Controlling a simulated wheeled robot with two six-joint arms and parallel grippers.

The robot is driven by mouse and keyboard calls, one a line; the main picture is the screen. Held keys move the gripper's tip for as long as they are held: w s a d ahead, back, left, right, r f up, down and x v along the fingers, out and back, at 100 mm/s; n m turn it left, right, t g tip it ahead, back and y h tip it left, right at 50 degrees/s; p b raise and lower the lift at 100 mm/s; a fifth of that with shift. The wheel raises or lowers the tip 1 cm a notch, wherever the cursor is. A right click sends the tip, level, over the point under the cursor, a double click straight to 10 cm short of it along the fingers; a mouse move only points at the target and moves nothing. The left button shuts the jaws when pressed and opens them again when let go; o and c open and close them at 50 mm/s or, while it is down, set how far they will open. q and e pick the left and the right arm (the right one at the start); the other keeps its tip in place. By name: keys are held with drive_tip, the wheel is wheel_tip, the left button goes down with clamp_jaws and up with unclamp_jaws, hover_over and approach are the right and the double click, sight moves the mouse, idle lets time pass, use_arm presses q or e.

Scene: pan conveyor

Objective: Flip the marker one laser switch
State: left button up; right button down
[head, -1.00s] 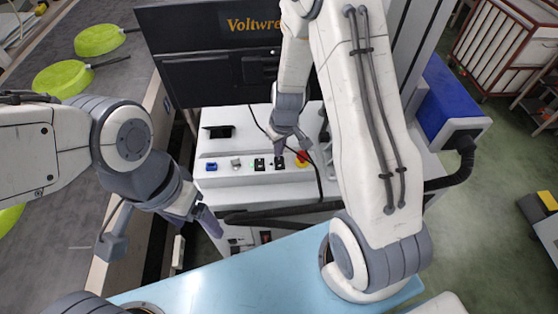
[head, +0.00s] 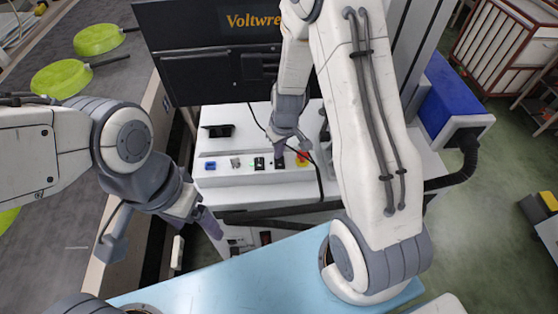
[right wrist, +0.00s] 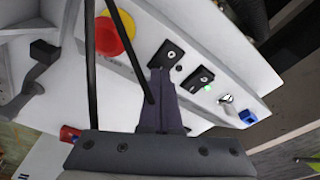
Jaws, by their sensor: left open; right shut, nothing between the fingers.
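The control panel (head: 225,178) carries two black switches side by side, and I cannot read their labels. One black switch (head: 259,163) has a lit green lamp beside it; it also shows in the right wrist view (right wrist: 200,77). The other black switch (head: 279,164) is nearer the red button, and in the right wrist view (right wrist: 169,55) the lamp beside it is dark. My right gripper (head: 280,152) is shut and empty, its tips at this second switch; I cannot tell whether they touch it. My left gripper (head: 209,225) is open and empty, low in front of the panel's left end.
A red stop button (head: 303,157) on yellow sits right of the switches. A key switch (head: 235,162) and a blue switch (head: 210,166) sit to their left. A black cable hangs across the panel. Green pans (head: 62,79) lie on the conveyor at left.

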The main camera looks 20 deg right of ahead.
drive_tip(key=shift+f, duration=0.3)
wheel_tip(320, 180, up, 7)
drive_tip(key=p, duration=0.5)
drive_tip(key=shift+r+p, duration=0.1)
drive_tip(key=shift+p, duration=0.25)
idle(0.4)
